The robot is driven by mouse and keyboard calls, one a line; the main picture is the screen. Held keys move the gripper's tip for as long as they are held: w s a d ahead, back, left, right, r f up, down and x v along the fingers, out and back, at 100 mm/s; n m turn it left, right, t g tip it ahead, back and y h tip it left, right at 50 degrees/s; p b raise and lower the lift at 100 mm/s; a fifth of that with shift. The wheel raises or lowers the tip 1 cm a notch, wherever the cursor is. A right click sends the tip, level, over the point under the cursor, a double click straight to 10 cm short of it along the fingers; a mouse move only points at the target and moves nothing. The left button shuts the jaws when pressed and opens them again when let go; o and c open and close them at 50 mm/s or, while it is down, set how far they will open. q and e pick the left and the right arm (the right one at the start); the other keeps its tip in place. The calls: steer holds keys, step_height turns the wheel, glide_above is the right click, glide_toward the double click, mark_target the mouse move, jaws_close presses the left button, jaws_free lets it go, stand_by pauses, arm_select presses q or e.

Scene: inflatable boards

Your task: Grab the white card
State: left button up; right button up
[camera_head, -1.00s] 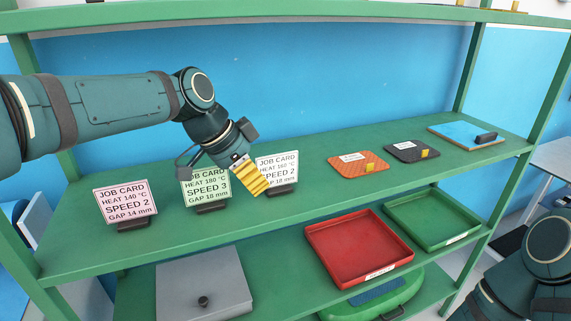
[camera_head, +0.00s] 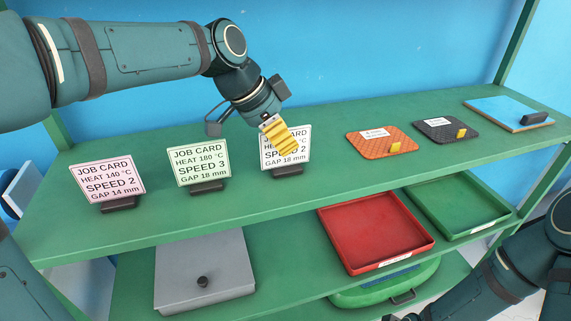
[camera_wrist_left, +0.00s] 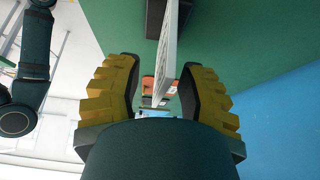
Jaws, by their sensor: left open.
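The white job card (camera_head: 302,142), reading SPEED 2 and GAP 18 mm, stands upright in a dark holder on the green shelf. My left gripper (camera_head: 286,148) is at the card, its yellow fingers covering part of the card's face in the head view. In the left wrist view the left gripper (camera_wrist_left: 158,80) is open, and the card (camera_wrist_left: 168,48) shows nearly edge-on between the two fingers, closer to the right one. Clear space shows on its left side; contact with the right finger is hard to tell.
A green card (camera_head: 198,164) and a pink card (camera_head: 108,178) stand to the left on the same shelf. An orange pad (camera_head: 380,146), a dark pad (camera_head: 440,132) and a blue board (camera_head: 505,110) lie to the right. A red tray (camera_head: 350,215) sits below.

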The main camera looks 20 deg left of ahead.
arm_select(q)
steer(key=shift+w+d+f, duration=0.25)
steer(key=shift+f, duration=0.35)
jaws_close()
steer(key=shift+r, duration=0.1)
